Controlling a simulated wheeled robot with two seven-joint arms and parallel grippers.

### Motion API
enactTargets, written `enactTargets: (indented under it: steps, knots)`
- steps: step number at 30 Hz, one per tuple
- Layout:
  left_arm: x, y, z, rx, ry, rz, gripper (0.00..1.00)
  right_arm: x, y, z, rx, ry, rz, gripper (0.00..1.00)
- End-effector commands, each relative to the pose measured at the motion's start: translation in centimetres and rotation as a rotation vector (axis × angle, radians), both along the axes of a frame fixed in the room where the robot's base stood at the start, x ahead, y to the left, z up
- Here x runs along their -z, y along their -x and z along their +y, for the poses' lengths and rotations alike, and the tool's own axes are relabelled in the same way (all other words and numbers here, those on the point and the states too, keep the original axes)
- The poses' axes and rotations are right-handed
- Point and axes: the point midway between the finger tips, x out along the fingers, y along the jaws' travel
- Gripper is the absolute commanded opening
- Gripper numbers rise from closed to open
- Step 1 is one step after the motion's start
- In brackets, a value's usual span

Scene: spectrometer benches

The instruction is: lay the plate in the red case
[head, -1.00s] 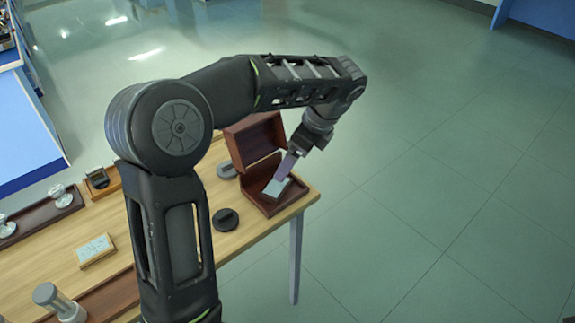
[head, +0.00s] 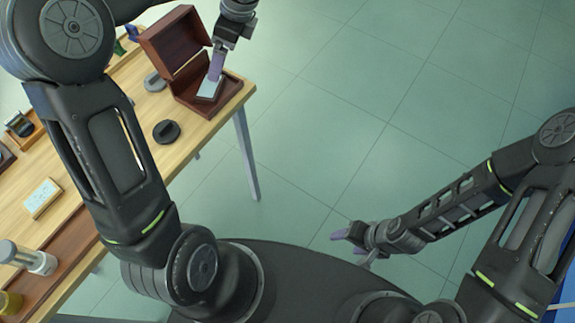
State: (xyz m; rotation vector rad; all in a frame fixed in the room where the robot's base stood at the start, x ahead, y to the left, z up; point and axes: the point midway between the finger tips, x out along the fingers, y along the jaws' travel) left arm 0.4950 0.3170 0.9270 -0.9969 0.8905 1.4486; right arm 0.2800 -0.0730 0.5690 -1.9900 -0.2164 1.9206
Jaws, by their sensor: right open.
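The red-brown case (head: 172,40) stands at the table's far right corner with its lid raised. The pale, flat plate (head: 208,89) is in its open lower part, partly covered by fingers. My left gripper (head: 214,70) reaches down into the case, its purple fingers at the plate's upper end. From this angle the fingers overlap, so I cannot tell whether they grip the plate or whether it lies flat on the case floor. My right gripper (head: 347,234) is open and empty, over the floor well away from the table.
On the wooden table (head: 107,80) are a black round piece (head: 166,131) and a grey round piece (head: 154,81) near the case. A white-topped block (head: 42,198) and a metal cylinder (head: 28,257) are at left. The floor right of the table is clear.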

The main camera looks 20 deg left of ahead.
Motion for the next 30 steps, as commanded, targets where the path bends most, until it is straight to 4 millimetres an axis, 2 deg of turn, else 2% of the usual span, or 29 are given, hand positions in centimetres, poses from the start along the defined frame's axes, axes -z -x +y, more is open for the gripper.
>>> enactTargets:
  steps: [2, 5, 8, 9, 11, 12, 15, 18, 21, 25, 30]
  knots:
    - [2.5, 0.0, -1.3, -0.013, 0.041, 0.000, 0.90, 0.0, 0.0, 0.0, 0.000, 0.000, 0.000, 0.62]
    - [7.4, 0.2, -4.3, -0.063, 0.136, -0.011, 0.90, 0.0, 0.0, 0.0, 0.000, 0.000, 0.000, 0.62]
    - [14.0, 1.5, -9.0, -0.175, 0.278, -0.018, 0.90, 0.0, 0.0, 0.0, 0.000, 0.000, 0.000, 0.62]
    - [17.0, 2.6, -11.3, -0.247, 0.345, -0.016, 0.90, 0.0, 0.0, 0.0, 0.000, 0.000, 0.000, 0.62]
    - [21.4, 4.9, -15.0, -0.393, 0.447, -0.007, 0.90, 0.0, 0.0, 0.0, 0.000, 0.000, 0.000, 0.62]
    - [24.3, 6.8, -17.5, -0.516, 0.512, 0.000, 0.90, 0.0, 0.0, 0.0, 0.000, 0.000, 0.000, 0.62]
    - [29.6, 11.7, -22.2, -0.867, 0.618, 0.013, 0.90, 0.0, 0.0, 0.0, 0.000, 0.000, 0.000, 0.62]
    - [33.0, 16.2, -24.4, -1.201, 0.640, 0.005, 0.90, 0.0, 0.0, 0.0, 0.000, 0.000, 0.000, 0.62]
    - [34.8, 19.4, -24.8, -1.450, 0.617, -0.025, 0.90, 0.0, 0.0, 0.0, 0.000, 0.000, 0.000, 0.62]
    - [35.8, 21.5, -24.5, -1.617, 0.587, -0.064, 0.90, 0.0, 0.0, 0.0, 0.000, 0.000, 0.000, 0.62]
    - [35.9, 21.7, -24.3, -1.651, 0.582, -0.077, 0.90, 0.0, 0.0, 0.0, 0.000, 0.000, 0.000, 0.62]
